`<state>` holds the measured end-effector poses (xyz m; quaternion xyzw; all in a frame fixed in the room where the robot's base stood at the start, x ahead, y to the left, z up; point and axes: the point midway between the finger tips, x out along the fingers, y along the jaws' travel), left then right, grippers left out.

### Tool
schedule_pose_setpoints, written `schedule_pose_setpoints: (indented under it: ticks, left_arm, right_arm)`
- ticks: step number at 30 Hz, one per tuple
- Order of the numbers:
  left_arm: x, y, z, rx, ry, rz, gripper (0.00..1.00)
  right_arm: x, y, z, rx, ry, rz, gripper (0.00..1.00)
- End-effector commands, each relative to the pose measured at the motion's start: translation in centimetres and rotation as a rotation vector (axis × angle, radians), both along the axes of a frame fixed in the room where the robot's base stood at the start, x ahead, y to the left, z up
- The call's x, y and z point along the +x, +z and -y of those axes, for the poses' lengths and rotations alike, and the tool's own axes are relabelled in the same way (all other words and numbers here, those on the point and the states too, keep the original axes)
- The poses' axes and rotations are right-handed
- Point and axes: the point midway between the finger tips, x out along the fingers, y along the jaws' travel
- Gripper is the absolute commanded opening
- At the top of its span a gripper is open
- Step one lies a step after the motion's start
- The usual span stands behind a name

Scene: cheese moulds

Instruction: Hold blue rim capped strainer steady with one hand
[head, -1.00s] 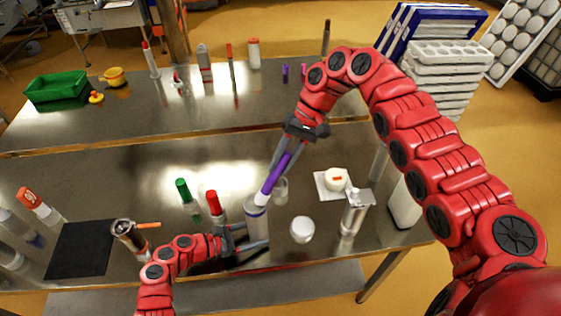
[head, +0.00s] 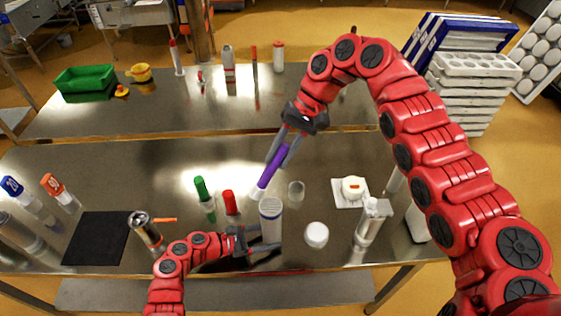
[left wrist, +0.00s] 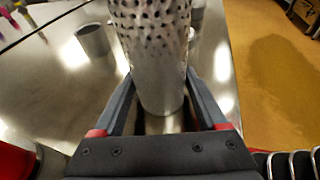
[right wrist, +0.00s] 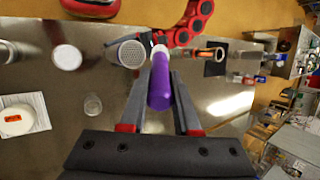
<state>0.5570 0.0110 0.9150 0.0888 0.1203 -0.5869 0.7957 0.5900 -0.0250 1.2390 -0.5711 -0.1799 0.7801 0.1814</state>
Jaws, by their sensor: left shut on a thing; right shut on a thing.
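The blue-rimmed strainer (head: 270,224) is a pale upright cylinder near the table's front edge. My left gripper (head: 266,240) is shut around it from the left. In the left wrist view its perforated metal wall (left wrist: 150,45) stands between the fingers. In the right wrist view its round, finely dotted top (right wrist: 131,53) is seen from above. My right gripper (head: 281,152) is shut on a purple stick-like tool (head: 271,168) with a white lower end. The tool slants down left, its white end beside the strainer's top; whether they touch is unclear.
Green-capped (head: 201,188) and red-capped (head: 230,203) tubes stand left of the strainer. A white round lid (head: 316,235), a clear cup (head: 296,190) and a metal dispenser (head: 371,222) are to the right. A black mat (head: 97,238) lies at left.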

Motion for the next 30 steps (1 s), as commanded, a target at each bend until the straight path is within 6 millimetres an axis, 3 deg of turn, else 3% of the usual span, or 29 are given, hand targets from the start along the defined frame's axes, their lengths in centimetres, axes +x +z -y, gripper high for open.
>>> schedule_pose_setpoints:
  ticks: [12,27,28,30]
  left_arm:
    - [0.0,0.0,0.0,0.0,0.0,0.0,0.43]
    - [0.0,0.0,0.0,0.0,0.0,0.0,0.43]
    - [0.0,0.0,0.0,0.0,0.0,0.0,0.76]
    - [0.0,0.0,0.0,0.0,0.0,0.0,0.89]
  right_arm:
    - [0.0,3.4,0.0,0.0,0.0,0.001,0.0]
    - [0.0,3.7,0.0,0.001,0.001,0.0,0.0]
    - [0.0,3.7,0.0,0.001,0.001,0.0,0.0]
    - [0.0,3.7,0.0,0.0,0.001,0.0,0.0]
